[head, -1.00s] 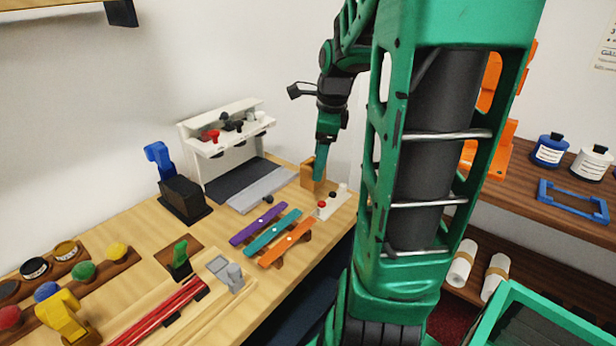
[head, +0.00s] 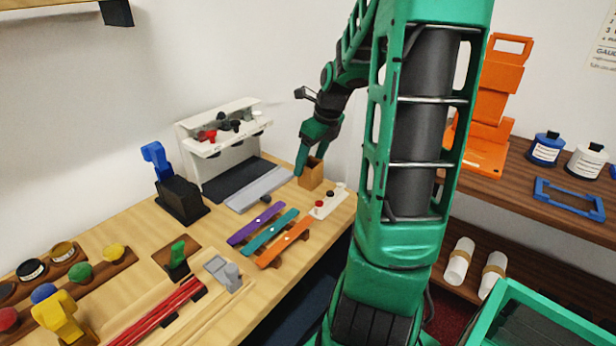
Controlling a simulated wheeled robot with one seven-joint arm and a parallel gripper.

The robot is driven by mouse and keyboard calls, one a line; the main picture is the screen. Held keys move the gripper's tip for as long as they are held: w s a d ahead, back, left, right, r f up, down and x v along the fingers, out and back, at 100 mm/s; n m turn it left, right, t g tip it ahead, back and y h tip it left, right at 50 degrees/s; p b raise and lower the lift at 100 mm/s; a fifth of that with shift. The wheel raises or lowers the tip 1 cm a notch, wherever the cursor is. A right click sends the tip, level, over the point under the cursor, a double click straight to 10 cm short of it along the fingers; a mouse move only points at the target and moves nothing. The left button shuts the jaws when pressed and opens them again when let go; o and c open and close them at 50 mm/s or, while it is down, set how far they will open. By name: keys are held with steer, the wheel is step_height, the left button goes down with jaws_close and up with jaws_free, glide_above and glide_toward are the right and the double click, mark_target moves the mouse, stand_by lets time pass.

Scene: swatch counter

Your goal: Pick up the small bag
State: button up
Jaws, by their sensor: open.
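The small bag (head: 312,177) is brown, boxy and upright, with a dark open top. It stands at the far right end of the wooden counter. My gripper (head: 310,164) is open, pointing down at the bag. One green finger reaches down by the bag's left side, and the other is near its top at the back right. I cannot tell whether either finger touches it.
A white block with several knobs (head: 328,201) lies just in front of the bag. A grey strip (head: 258,190) and a white rack (head: 222,150) are to the left. Purple (head: 255,223), teal (head: 270,232) and orange (head: 284,242) bars lie nearer.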

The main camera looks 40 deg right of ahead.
mark_target(307, 173)
steer(key=shift+x, duration=2.55)
steer(key=shift+s, duration=0.2)
steer(key=c, duration=1.1)
